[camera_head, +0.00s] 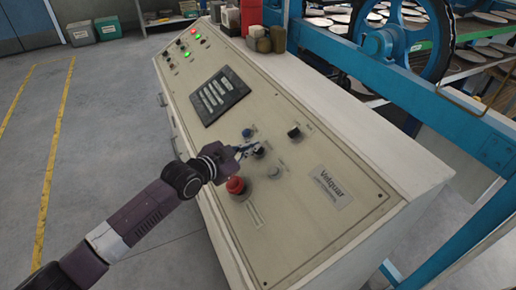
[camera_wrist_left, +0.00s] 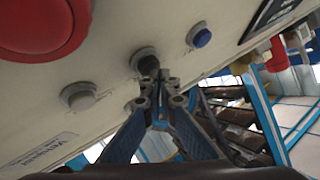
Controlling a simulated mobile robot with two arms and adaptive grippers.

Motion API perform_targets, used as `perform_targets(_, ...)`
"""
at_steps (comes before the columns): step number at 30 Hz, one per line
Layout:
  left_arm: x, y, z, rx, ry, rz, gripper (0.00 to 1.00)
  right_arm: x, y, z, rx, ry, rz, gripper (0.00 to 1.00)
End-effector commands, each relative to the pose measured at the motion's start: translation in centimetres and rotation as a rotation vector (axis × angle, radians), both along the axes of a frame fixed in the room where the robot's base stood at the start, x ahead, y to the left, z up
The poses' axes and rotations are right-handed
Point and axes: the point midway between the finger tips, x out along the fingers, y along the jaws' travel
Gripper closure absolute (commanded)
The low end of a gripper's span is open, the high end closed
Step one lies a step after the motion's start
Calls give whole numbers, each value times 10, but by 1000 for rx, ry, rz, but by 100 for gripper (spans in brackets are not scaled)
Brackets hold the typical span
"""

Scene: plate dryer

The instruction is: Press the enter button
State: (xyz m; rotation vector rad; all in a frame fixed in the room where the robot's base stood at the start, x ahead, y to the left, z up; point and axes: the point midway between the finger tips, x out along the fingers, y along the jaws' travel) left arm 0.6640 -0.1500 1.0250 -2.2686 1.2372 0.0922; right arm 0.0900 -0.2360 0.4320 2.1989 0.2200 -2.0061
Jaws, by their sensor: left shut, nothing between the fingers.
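The control panel (camera_head: 290,190) is a sloped beige console with several buttons. My left gripper (camera_head: 250,150) is shut and empty, its fingertips right at a black button (camera_head: 260,151). In the left wrist view, the fingertips (camera_wrist_left: 158,82) point at the same black button (camera_wrist_left: 146,63); I cannot tell whether they touch it. A blue button (camera_head: 247,133) sits just beyond it, and a grey button (camera_head: 274,172) on its near side. A large red mushroom button (camera_head: 236,185) lies nearer my arm. The button labels are too small to read, so I cannot tell which is enter.
A black knob (camera_head: 294,132) stands right of the gripper. A dark screen (camera_head: 220,95) and lit green and red lamps sit farther up the panel. A blue machine frame (camera_head: 440,110) with plate racks stands at the right. The floor at left is clear.

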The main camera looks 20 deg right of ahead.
Motion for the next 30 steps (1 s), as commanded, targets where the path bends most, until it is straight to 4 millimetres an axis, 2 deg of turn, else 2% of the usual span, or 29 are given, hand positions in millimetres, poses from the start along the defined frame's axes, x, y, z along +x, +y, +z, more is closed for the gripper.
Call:
perform_targets(3, -1, 3, 8, -1, 0, 0, 100, 0, 0, 6, 0, 0, 0, 44)
perform_targets(17, -1, 6, 13, -2, -1, 0, 100, 0, 0, 9, 0, 0, 0, 44)
perform_targets(30, -5, 26, 50, -1, -2, 0, 100, 0, 1, 38, 1, 0, 0, 44)
